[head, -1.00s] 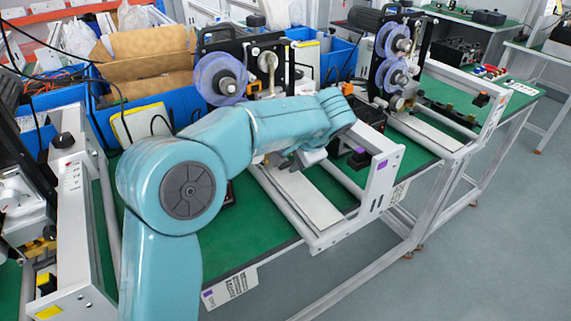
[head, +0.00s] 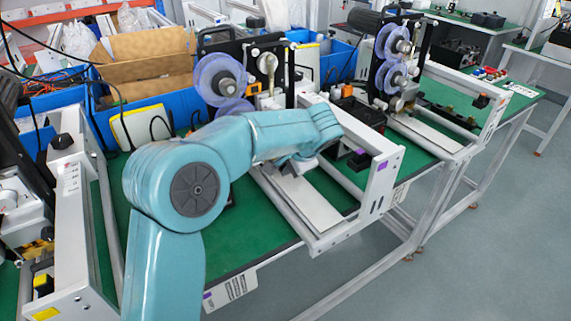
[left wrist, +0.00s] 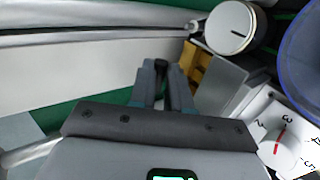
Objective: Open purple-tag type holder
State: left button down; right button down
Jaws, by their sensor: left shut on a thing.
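The purple-tag machine (head: 376,185) stands on the green bench in the middle of the head view, with purple squares on its white end frame. My left gripper (head: 288,167) is low over its white bed plate, below my arm's last link. In the left wrist view, the fingers of my left gripper (left wrist: 165,82) are closed on a small dark piece (left wrist: 166,72), which I take as the type holder's handle. The fingers hide most of it. A grey block and a brass-coloured part (left wrist: 196,66) lie just right of the fingers. My right gripper is not in view.
A white dial (left wrist: 285,140) with numbers and a round knob (left wrist: 231,27) are close on the right in the wrist view. Purple reels (head: 219,80) stand behind my arm. A similar machine (head: 460,125) is to the right. The floor at front right is clear.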

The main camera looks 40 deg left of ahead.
pick_arm(q)
jog(key=s+d, duration=0.1)
jog(key=d, duration=0.2)
jog(key=s+d+b, duration=0.1)
jog(key=d, duration=0.1)
jog(key=s+d+b, duration=0.1)
jog(key=d, duration=0.2)
jog(key=shift+s+d, duration=0.3)
jog(key=c, duration=1.1)
grip_release()
jog(key=p+v, duration=0.3)
jog(key=v, duration=1.3)
jog(key=shift+d+r, duration=0.1)
